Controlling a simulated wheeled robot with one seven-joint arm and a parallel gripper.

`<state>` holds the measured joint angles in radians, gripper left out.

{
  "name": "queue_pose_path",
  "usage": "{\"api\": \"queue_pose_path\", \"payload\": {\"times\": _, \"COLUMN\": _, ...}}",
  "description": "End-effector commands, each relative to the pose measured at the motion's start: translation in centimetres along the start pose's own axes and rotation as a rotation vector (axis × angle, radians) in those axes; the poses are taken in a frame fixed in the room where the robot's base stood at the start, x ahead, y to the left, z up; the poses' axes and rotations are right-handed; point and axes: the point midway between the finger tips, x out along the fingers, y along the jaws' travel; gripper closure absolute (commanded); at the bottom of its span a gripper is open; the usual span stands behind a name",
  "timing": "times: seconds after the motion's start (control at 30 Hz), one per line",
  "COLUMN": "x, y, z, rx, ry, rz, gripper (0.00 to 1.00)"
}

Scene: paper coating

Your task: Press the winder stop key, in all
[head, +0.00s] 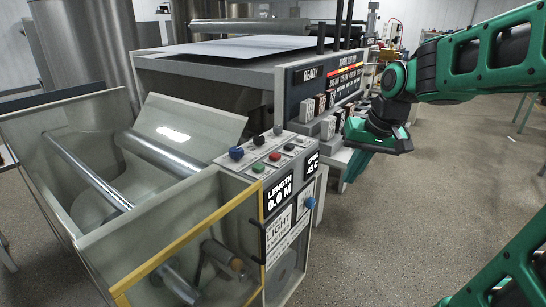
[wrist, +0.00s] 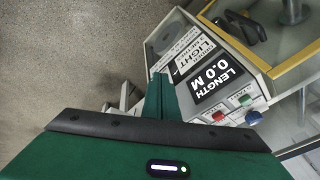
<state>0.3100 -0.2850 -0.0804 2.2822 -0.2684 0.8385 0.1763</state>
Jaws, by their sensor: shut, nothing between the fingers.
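The control panel (head: 247,176) is the sloped top of the machine's near end. Key labels are too small to read, so I cannot tell which is the winder stop key. My gripper (head: 357,165) is right of the panel, apart from it, with its fingers together and empty.
A blue knob (head: 236,153) and black knobs (head: 259,140) stand up from the panel. The display (head: 279,196) reads LENGTH 0.0 M. A yellow-edged guard (head: 190,238) encloses rollers at the front. Floor (head: 400,220) to the right is clear.

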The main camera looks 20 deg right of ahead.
Motion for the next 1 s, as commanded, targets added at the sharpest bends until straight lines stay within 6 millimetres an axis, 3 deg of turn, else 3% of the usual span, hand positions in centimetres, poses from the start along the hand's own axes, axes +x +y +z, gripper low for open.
{"api": "queue_pose_path", "payload": {"times": 0.03, "x": 0.0, "y": -1.9, "z": -2.4, "rx": -0.026, "ry": 0.028, "rz": -0.04, "gripper": 1.0}}
{"api": "queue_pose_path", "payload": {"times": 0.2, "x": -0.6, "y": -9.2, "z": -9.0, "rx": -0.113, "ry": 0.112, "rz": -0.209, "gripper": 1.0}}
{"api": "queue_pose_path", "payload": {"times": 0.33, "x": -1.6, "y": -14.1, "z": -12.3, "rx": -0.164, "ry": 0.152, "rz": -0.338, "gripper": 1.0}}
{"api": "queue_pose_path", "payload": {"times": 0.5, "x": -2.8, "y": -18.0, "z": -14.4, "rx": -0.203, "ry": 0.178, "rz": -0.454, "gripper": 1.0}}
{"api": "queue_pose_path", "payload": {"times": 0.63, "x": -3.2, "y": -19.1, "z": -14.9, "rx": -0.212, "ry": 0.185, "rz": -0.488, "gripper": 1.0}}
{"api": "queue_pose_path", "payload": {"times": 1.0, "x": -3.2, "y": -19.1, "z": -14.9, "rx": -0.213, "ry": 0.184, "rz": -0.49, "gripper": 1.0}}
